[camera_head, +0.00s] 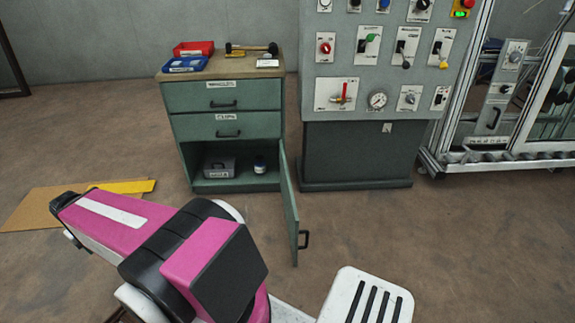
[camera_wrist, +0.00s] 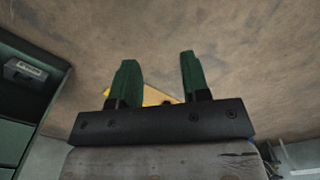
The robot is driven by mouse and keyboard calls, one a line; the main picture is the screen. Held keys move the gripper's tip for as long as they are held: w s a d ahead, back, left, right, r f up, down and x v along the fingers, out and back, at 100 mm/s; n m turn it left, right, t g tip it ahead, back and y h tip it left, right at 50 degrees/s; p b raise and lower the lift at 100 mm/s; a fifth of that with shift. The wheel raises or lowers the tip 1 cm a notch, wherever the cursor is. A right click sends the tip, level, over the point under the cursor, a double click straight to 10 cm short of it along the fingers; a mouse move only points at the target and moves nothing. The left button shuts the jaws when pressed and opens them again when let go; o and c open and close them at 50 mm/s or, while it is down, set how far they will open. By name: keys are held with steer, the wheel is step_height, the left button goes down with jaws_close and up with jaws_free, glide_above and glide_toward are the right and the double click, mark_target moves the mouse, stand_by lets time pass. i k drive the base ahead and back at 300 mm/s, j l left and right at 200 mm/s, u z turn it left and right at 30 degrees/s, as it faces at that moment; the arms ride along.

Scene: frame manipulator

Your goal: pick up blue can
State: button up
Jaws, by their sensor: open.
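A small can (camera_head: 260,165), blue and white, stands upright on the floor of the open lower compartment of the green cabinet (camera_head: 225,187). It is to the right of a grey box (camera_head: 219,167) in the same compartment. In the wrist view my gripper (camera_wrist: 156,58) is open, with its two dark green fingers apart and nothing between them. The can does not show in the wrist view, where the grey box (camera_wrist: 25,71) appears at the left edge. My arm fills the lower part of the head view, and I cannot make out the fingers there.
The cabinet door (camera_head: 289,205) stands open toward me, right of the compartment. A red tray (camera_head: 193,48), a blue tray (camera_head: 186,64) and a hammer (camera_head: 252,47) lie on the cabinet top. A control panel (camera_head: 350,75) stands right. Cardboard (camera_head: 45,207) lies left; floor before the cabinet is mostly bare.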

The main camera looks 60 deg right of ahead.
mark_target(260, 163)
steer(key=i+l+z, duration=0.15)
steer(key=z, duration=0.3)
steer(key=i+z, duration=0.35)
steer(key=z, duration=0.15)
steer(key=i+z, duration=0.25)
steer(key=z, duration=0.2)
steer(key=i+j+z, duration=0.2)
steer(key=z, duration=0.25)
steer(key=i+z, duration=0.15)
steer(key=i+j, duration=0.05)
steer(key=i, duration=0.05)
